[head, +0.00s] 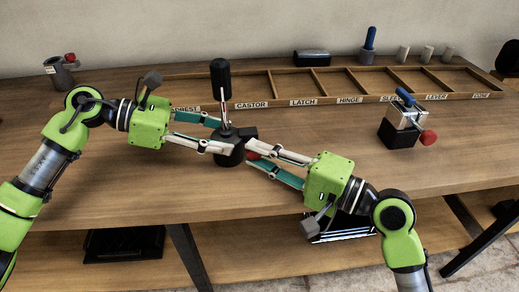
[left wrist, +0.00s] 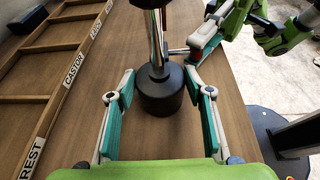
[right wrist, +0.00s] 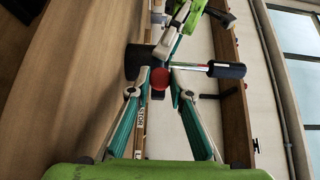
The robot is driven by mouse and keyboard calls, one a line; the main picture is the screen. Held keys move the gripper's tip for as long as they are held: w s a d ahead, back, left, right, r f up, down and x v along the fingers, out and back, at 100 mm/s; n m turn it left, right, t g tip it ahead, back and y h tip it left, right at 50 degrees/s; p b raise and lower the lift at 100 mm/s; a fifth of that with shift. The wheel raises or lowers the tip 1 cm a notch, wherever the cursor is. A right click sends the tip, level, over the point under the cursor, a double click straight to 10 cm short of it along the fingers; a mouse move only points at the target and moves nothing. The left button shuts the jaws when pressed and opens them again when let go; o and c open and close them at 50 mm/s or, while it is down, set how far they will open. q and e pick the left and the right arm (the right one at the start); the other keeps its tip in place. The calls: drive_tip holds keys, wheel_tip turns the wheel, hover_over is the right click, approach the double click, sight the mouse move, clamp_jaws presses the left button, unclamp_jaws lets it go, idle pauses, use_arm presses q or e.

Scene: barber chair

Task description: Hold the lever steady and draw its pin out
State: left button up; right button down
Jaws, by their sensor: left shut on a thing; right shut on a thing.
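The lever has a black grip (head: 220,80) on a chrome shaft (head: 225,112) and stands upright on a dark base (head: 229,157) on the table. The base and shaft also show in the left wrist view (left wrist: 160,92). My left gripper (head: 227,134) is shut on the lever near the top of the base, coming from the left. The pin's red ball end (right wrist: 160,78) is at the base's right side. My right gripper (right wrist: 154,80) is shut on it from the right.
A long wooden tray (head: 330,101) with labelled compartments lies behind the lever. At right stands a black block (head: 397,134) with a blue handle (head: 405,95) and red ball (head: 428,137). The table front is clear.

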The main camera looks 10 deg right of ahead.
use_arm(q)
drive_tip(key=shift+w+a+r, duration=0.1)
drive_tip(key=shift+w+a, duration=0.05)
drive_tip(key=shift+w, duration=0.1)
use_arm(e)
drive_tip(key=c, duration=1.8)
unclamp_jaws()
drive_tip(key=shift+c, duration=0.2)
use_arm(q)
drive_tip(key=shift+s, duration=0.1)
use_arm(e)
drive_tip(key=v, duration=1.2)
use_arm(q)
drive_tip(key=o, duration=1.8)
